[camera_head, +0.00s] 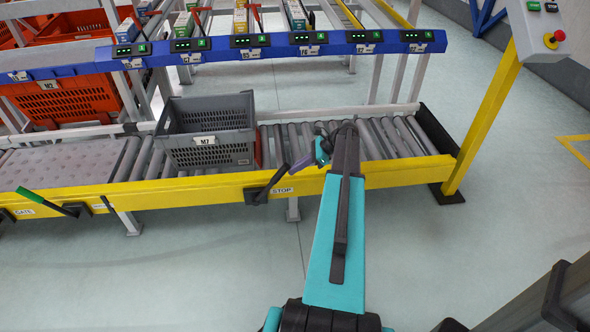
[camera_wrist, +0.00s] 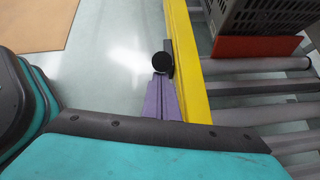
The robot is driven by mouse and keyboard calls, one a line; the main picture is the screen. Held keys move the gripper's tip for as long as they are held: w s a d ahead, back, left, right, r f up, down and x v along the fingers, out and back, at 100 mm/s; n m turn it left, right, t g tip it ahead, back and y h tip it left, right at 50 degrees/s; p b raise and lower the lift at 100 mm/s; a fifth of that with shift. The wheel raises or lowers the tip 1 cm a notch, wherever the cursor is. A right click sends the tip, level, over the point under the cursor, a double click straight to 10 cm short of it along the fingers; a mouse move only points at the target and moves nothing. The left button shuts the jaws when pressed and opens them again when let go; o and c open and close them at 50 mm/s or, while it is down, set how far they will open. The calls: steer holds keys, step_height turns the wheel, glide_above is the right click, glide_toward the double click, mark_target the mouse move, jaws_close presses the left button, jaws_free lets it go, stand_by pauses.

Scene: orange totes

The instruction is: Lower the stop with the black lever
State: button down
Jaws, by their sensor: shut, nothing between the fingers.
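The black lever (camera_head: 273,183) sits on the yellow front rail beside the STOP label. It tilts up and to the right from its pivot. My gripper (camera_head: 297,165), with purple fingers, is shut and empty just right of the lever's upper end. In the wrist view, the lever's round black knob (camera_wrist: 163,65) is right at the tips of my gripper (camera_wrist: 162,82); I cannot tell whether they touch. The stop, a red plate (camera_wrist: 255,48), stands up across the rollers against the grey tote (camera_wrist: 262,15). In the head view, the tote (camera_head: 207,150) hides most of it.
A green lever (camera_head: 45,203) labelled GATE is at the left on the yellow rail (camera_head: 160,193). The rollers (camera_head: 392,137) right of the tote are clear. A blue shelf edge (camera_head: 220,48) runs above, and a yellow post (camera_head: 483,125) stands at the right.

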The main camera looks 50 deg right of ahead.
mark_target(286, 164)
steer(key=shift+g+h, duration=0.5)
steer(key=shift+h, duration=0.1)
steer(key=shift+w+a+r+p, duration=0.5)
steer(key=shift+a+r+p, duration=0.25)
steer(key=shift+p, duration=0.4)
steer(key=shift+w+a+r+p, duration=0.55)
steer(key=shift+r+p, duration=0.3)
steer(key=shift+p, duration=0.3)
steer(key=w+a+g+h+p, duration=0.7)
steer(key=w+a+p, duration=0.3)
steer(key=w+a, duration=0.7)
steer(key=shift+a+r+h+p, duration=0.25)
steer(key=shift+a+h, duration=0.55)
steer(key=shift+a, duration=0.8)
steer(key=shift+f, duration=0.15)
steer(key=s+d+r+p, duration=0.1)
steer(key=s+d+r, duration=0.2)
steer(key=s, duration=0.1)
steer(key=w+v, duration=0.1)
steer(key=v, duration=0.9)
steer(key=shift+a+f, duration=0.2)
steer(key=shift+a, duration=0.1)
